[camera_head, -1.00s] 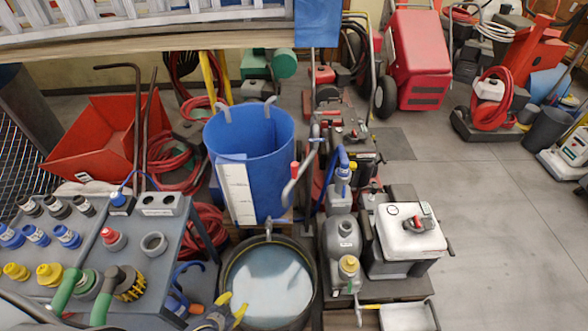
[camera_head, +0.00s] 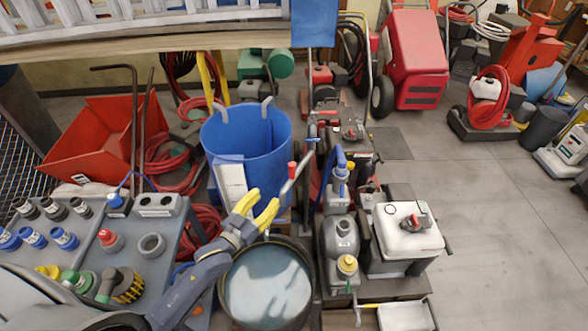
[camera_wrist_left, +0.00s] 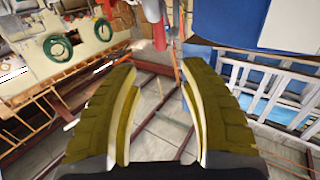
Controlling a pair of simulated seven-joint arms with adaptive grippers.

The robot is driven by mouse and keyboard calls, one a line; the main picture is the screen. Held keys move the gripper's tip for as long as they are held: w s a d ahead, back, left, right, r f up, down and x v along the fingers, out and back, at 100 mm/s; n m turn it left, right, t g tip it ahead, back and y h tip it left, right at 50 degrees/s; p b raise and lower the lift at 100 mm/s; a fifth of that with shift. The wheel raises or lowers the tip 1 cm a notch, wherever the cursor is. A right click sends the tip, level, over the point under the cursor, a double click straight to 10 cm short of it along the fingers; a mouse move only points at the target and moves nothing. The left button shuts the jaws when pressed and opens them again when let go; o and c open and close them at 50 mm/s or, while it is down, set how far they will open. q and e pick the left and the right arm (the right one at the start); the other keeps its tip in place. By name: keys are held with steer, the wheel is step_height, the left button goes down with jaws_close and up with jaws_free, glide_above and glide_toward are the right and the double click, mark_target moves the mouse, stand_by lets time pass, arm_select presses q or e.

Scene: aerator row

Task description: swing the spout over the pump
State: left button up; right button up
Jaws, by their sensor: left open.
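A grey pipe that looks like the spout (camera_head: 300,163) slants down toward the blue tub's right side, with a red knob (camera_head: 292,170) beside it. The grey pump (camera_head: 342,236), with blue and yellow fittings, stands right of the dark bucket. My left gripper (camera_head: 263,198) has yellow fingers spread apart and empty. It is above the bucket's back rim, just left of and below the spout's lower end. In the left wrist view, the open fingers (camera_wrist_left: 160,70) point toward a red piece and a thin rod beyond them; contact is not visible. My right gripper is out of view.
The blue tub (camera_head: 245,140) stands behind my left gripper. A dark bucket of liquid (camera_head: 268,285) is below it. A grey bench (camera_head: 150,262) with colored fittings is at the left. A white-topped box (camera_head: 408,230) stands right of the pump, with open floor beyond.

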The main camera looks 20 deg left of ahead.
mark_target(290, 171)
arm_select(q)
steer(key=x, duration=1.6)
steer(key=shift+f, duration=0.1)
steer(key=shift+o, duration=0.4)
jaws_close()
